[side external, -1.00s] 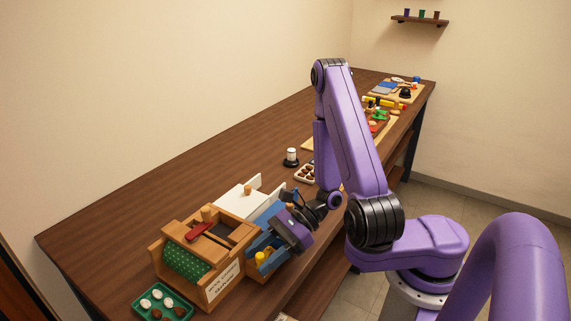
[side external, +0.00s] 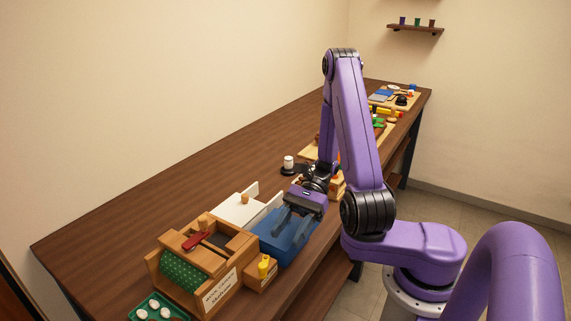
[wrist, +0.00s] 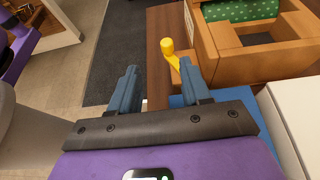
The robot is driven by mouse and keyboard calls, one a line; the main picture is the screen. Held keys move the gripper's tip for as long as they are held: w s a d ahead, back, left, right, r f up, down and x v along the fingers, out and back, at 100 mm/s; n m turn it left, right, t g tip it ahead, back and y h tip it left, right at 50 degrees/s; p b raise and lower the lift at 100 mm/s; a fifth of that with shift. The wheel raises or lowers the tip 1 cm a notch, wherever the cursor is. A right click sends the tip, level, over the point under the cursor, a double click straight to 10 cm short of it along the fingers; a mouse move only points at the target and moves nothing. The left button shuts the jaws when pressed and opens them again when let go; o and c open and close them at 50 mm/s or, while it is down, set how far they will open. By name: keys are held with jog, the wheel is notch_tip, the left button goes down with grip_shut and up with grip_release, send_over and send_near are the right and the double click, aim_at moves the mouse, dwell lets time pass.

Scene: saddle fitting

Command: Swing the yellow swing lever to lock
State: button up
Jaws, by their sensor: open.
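The yellow swing lever (side external: 263,266) with its upright knob stands on a small wooden block (side external: 260,278) at the front right of the wooden box. In the wrist view the yellow lever (wrist: 167,48) shows beyond my fingertips, with its arm running toward the right finger. My gripper (side external: 294,222) is open and empty above the blue surface (side external: 290,244), to the right of the lever and apart from it. The two blue-grey fingers (wrist: 158,80) are spread in the wrist view.
The wooden box (side external: 222,252) with a green dotted cloth (side external: 184,273) and a red handle (side external: 196,241) stands beside the lever. A white board with a knob (side external: 240,208) lies behind. A green tray (side external: 153,309) is at the near left.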

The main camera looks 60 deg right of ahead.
jog(key=v, duration=0.6)
jog(key=w+v, duration=0.1)
jog(key=v, duration=0.2)
jog(key=shift+d+f, duration=0.1)
jog(key=shift+f, duration=0.1)
jog(key=w+d+r+m+t+h, duration=0.2)
jog(key=w+d+h, duration=0.3)
jog(key=w+d, duration=0.3)
jog(key=shift+w+d+m, duration=0.25)
jog(key=shift+w+m, duration=0.05)
jog(key=shift+w, duration=1.2)
jog(key=shift+r, duration=0.15)
